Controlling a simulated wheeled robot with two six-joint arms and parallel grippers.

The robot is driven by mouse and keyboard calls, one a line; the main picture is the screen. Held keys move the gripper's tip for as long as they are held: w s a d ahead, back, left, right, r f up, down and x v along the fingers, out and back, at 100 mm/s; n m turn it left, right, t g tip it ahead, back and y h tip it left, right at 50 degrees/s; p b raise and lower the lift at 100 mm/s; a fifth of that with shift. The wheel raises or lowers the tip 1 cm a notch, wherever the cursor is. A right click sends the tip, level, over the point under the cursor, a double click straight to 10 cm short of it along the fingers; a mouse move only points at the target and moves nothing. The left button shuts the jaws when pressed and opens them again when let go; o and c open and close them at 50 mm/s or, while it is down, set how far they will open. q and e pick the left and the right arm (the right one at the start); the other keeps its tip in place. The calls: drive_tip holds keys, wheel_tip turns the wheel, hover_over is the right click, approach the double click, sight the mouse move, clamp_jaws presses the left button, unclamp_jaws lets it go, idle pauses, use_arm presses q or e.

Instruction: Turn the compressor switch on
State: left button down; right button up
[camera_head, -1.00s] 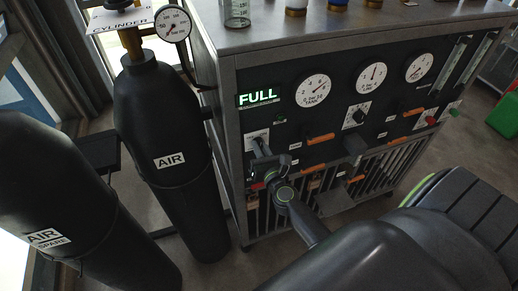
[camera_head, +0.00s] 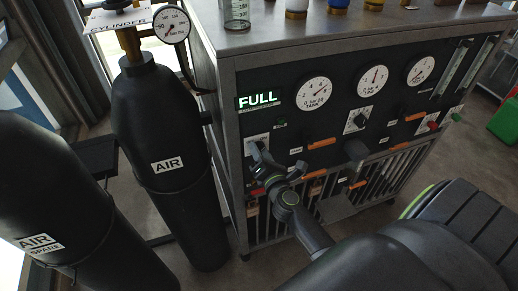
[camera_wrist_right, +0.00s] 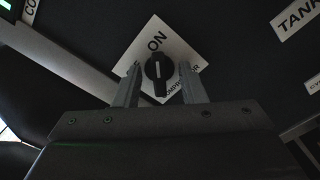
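The compressor switch is a black rotary knob (camera_wrist_right: 158,68) on a white plate (camera_wrist_right: 178,46) marked ON and COMPRESSOR. In the right wrist view the knob's light mark points down the picture, away from the word ON. My right gripper (camera_wrist_right: 160,88) is open, with one finger on each side of the knob and visible gaps between. Whether the fingertips reach past the knob's face is hard to tell. In the head view my right gripper (camera_head: 264,158) is at the panel's left switch plate (camera_head: 256,143) and hides the knob. My left gripper is not in view.
A lit FULL sign (camera_head: 258,100) and a TANK gauge (camera_head: 314,93) sit above the switch. Orange handles (camera_head: 322,143) lie to its right. A black AIR cylinder (camera_head: 165,150) stands close left of the cabinet. A green box (camera_head: 505,122) is far right.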

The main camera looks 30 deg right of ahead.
drive_tip(key=shift+s, duration=0.1)
drive_tip(key=v, duration=0.6)
drive_tip(key=shift+s+b, duration=0.35)
drive_tip(key=shift+s, duration=0.05)
